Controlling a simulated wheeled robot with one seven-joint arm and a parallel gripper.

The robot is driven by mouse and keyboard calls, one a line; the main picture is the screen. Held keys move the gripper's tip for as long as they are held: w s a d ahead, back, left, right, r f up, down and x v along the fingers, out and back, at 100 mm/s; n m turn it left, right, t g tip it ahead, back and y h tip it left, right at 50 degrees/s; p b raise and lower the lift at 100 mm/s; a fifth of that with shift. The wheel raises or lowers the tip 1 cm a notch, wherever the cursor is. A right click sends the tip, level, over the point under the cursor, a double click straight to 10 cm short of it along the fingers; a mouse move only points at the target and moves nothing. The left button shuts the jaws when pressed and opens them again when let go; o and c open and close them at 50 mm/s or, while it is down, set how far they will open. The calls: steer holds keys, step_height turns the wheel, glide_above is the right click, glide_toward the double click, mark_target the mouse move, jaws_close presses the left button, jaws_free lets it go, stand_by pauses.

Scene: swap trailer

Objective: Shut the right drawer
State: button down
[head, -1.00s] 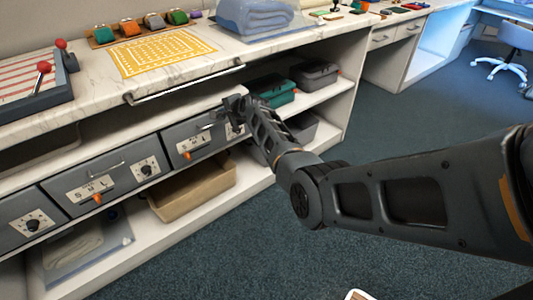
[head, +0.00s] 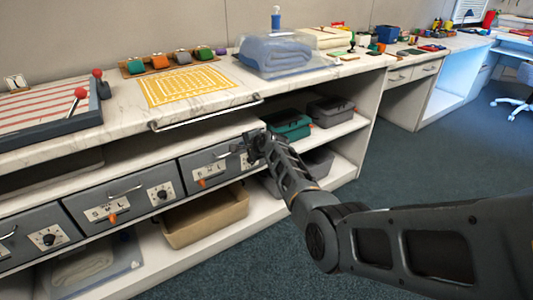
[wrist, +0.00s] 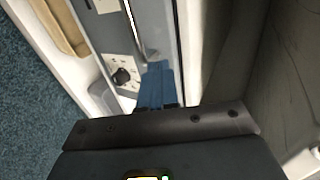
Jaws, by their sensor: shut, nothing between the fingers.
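The right drawer (head: 205,172) is the rightmost of the grey drawers under the marble counter in the head view. It has a metal bar handle, a white label plate and an orange tab; its front looks about in line with its neighbours. In the wrist view the blue fingers of my gripper (wrist: 157,88) are together and empty, beside the dial (wrist: 123,77) and near the handle on the drawer front (wrist: 108,30). I cannot tell whether they touch it.
A metal rail (head: 205,114) runs along the counter edge above the drawer. A tan bin (head: 205,215) stands on the shelf below. A teal box (head: 288,124) and a grey box (head: 330,110) sit on the shelf to the right. The blue carpet (head: 440,150) is clear.

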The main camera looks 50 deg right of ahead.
steer(key=p+v, duration=0.3)
steer(key=v, duration=0.8)
steer(key=shift+s+f, duration=0.2)
steer(key=shift+f, duration=0.05)
steer(key=s+a+f+n+p, duration=0.1)
steer(key=s+a+n, duration=0.2)
steer(key=s+a, duration=0.45)
steer(key=s+a+f+n+p, duration=0.15)
steer(key=s+a+n, duration=0.25)
steer(key=s, duration=0.6)
steer(key=s+a+f+n+p, duration=0.1)
steer(key=s+a+f+n, duration=0.15)
steer(key=s+a, duration=0.4)
steer(key=s+a+r+n+t+y+p, duration=0.1)
steer(key=s+a+r+n, duration=0.5)
steer(key=s+r, duration=0.5)
steer(key=s+a+r+n+t+y+p, duration=0.2)
steer(key=s+a+r+n, duration=0.3)
steer(key=s+r, duration=0.7)
steer(key=s+a, duration=0.2)
steer(key=shift+s+a+r+n, duration=0.2)
steer(key=shift+a+r+n, duration=0.15)
